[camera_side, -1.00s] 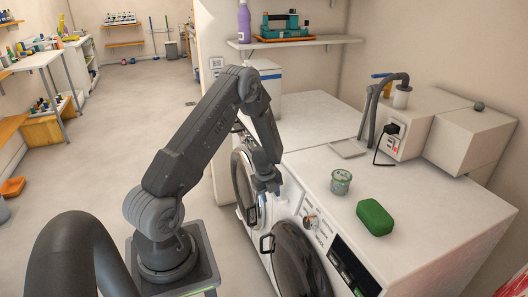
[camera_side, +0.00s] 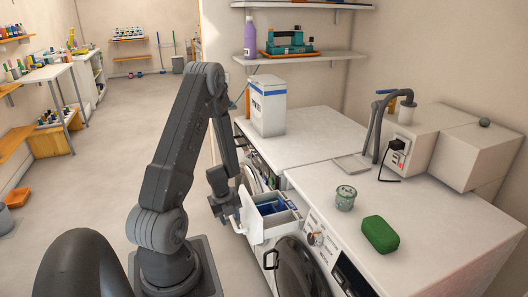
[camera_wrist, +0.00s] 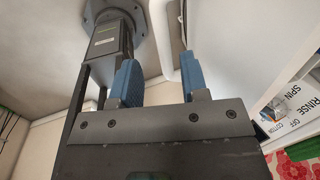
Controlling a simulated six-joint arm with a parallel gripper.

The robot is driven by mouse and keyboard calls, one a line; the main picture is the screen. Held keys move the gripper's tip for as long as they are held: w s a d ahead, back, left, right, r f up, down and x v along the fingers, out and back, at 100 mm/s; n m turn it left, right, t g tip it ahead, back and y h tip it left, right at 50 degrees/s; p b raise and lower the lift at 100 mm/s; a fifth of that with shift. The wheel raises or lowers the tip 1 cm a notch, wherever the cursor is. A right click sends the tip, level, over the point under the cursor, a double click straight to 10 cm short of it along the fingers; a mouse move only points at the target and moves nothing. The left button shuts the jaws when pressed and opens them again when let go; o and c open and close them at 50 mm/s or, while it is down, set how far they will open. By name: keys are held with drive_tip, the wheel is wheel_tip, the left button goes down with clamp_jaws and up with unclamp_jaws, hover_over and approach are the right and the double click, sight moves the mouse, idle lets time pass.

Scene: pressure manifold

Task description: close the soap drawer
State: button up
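The soap drawer (camera_side: 262,222) is white with a blue insert inside. It stands pulled out from the top left of the front washing machine (camera_side: 322,262) in the side view. My gripper (camera_side: 228,210) is just in front of the drawer's front panel, to its left, pointing down. I cannot tell whether it touches the drawer. In the wrist view the two blue fingers of my gripper (camera_wrist: 160,82) are apart with nothing between them. The machine's dial panel (camera_wrist: 294,105) shows at the right edge of the wrist view.
A jar (camera_side: 345,198) and a green soap-like block (camera_side: 380,234) stand on the machine top. A white box (camera_side: 268,105) stands on the machine behind. The round door (camera_side: 300,268) is below the panel. Floor (camera_side: 110,190) to the left is clear.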

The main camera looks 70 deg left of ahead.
wheel_tip(320, 180, up, 12)
drive_tip(key=s, duration=0.2)
drive_tip(key=w+d+r+n+t+y, duration=0.3)
drive_tip(key=w+r+n, duration=0.1)
drive_tip(key=w+r, duration=0.2)
drive_tip(key=w+d+r+n+t+y, duration=0.3)
drive_tip(key=w+r+n+y, duration=0.1)
drive_tip(key=r, duration=0.4)
drive_tip(key=shift+w+d+r+n, duration=0.2)
drive_tip(key=shift+w+d+n, duration=0.25)
drive_tip(key=shift+w, duration=0.4)
drive_tip(key=shift+a, duration=0.1)
drive_tip(key=s+a+f+m+g+h, duration=0.35)
drive_tip(key=s+f, duration=0.25)
drive_tip(key=f, duration=0.2)
drive_tip(key=s+a+f+m+g+h, duration=0.3)
drive_tip(key=s+f+m+h, duration=0.15)
drive_tip(key=f, duration=0.25)
drive_tip(key=shift+m+t+y, duration=0.25)
drive_tip(key=shift+m+y, duration=0.2)
drive_tip(key=shift+y, duration=0.05)
drive_tip(key=f, duration=0.4)
drive_tip(key=w+f, duration=0.1)
drive_tip(key=f, duration=0.4)
drive_tip(key=w+f, duration=0.1)
drive_tip(key=f, duration=0.3)
drive_tip(key=shift+a+f, duration=0.15)
